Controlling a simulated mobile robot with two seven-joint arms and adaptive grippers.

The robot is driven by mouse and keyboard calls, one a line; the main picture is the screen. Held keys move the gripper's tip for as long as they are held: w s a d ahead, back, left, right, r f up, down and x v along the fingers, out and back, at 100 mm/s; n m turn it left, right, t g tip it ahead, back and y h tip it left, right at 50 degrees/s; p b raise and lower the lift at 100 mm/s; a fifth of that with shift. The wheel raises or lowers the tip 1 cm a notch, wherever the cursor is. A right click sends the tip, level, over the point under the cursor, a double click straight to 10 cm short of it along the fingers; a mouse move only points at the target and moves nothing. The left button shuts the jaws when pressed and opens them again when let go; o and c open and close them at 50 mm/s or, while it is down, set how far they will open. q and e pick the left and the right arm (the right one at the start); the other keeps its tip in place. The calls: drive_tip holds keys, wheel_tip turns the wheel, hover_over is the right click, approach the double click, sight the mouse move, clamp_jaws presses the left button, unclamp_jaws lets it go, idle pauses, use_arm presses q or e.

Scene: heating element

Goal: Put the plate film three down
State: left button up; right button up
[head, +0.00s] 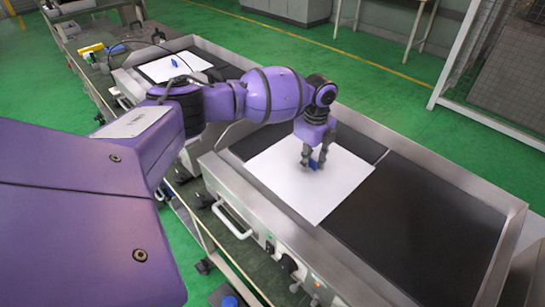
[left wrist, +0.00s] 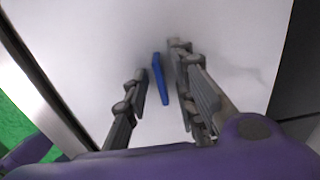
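A white plate film (head: 320,197) lies flat on the dark top of the near heating element (head: 420,215), at its left end. A small blue handle (head: 313,164) stands up from it, and it also shows in the left wrist view (left wrist: 160,79). My left gripper (head: 310,158) points down over the film. In the left wrist view its two fingers (left wrist: 159,62) are apart, one on each side of the blue handle, with a gap showing to each side. Whether the fingertips touch the film I cannot tell. My right gripper is in neither view.
A second white sheet (head: 160,69) with a blue handle (head: 174,62) lies on another unit at the back left. A raised metal rim (head: 465,179) surrounds the near heating element, whose right part is bare. Knobs and a white handle (head: 232,222) line its front.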

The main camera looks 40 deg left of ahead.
use_arm(q)
wheel_tip(320, 180, up, 13)
drive_tip(key=shift+f, duration=0.2)
drive_tip(key=shift+f, duration=0.2)
idle(0.4)
